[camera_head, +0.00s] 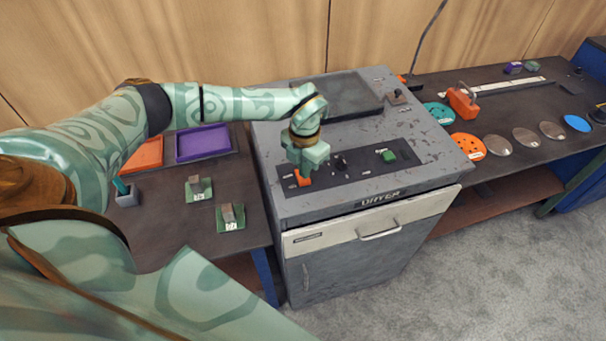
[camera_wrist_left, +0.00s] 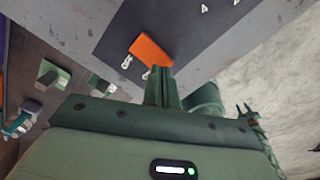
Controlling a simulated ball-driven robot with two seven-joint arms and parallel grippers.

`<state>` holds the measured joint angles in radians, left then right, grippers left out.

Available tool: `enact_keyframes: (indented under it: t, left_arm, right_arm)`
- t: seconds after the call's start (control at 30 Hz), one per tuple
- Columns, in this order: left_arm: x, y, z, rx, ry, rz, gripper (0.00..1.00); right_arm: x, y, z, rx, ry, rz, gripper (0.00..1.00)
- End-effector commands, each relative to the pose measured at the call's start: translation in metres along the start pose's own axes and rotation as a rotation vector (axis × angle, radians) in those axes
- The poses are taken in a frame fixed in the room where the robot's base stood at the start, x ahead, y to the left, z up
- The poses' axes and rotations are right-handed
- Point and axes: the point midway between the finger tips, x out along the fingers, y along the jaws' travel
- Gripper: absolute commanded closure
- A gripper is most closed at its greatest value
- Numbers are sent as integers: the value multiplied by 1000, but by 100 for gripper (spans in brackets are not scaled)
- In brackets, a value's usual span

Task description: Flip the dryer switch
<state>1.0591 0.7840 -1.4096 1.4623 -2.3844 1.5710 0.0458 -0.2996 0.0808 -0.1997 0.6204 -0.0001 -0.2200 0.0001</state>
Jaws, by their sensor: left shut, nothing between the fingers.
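The dryer is a worn grey cabinet (camera_head: 430,165) with "DRYER" lettered on its front edge. A dark control panel (camera_head: 352,172) lies on its top. The orange switch (camera_head: 301,179) is at the panel's left end; it also shows in the left wrist view (camera_wrist_left: 151,50). My left gripper (camera_head: 304,172) is shut and empty, pointing down at the orange switch. In the left wrist view its fingertips (camera_wrist_left: 160,72) are at the switch's lower edge; I cannot tell whether they touch it. The gripper hides part of the switch. My right gripper is not in view.
The panel also has a black knob (camera_head: 340,162) and a green button (camera_head: 386,155). Left of the dryer, a table holds a purple tray (camera_head: 203,143), an orange tray (camera_head: 146,153) and two small blocks on green plates. Several coloured discs lie on the right bench (camera_head: 500,115).

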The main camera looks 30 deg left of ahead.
Motion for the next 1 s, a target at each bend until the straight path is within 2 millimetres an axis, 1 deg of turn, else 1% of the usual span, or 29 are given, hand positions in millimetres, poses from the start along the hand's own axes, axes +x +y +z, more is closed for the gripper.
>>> enact_keyframes:
  t: [1.0]
  left_arm:
    - [16, 0, 0, 0, 1, 0, 100]
  right_arm:
    - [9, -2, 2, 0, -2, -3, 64]
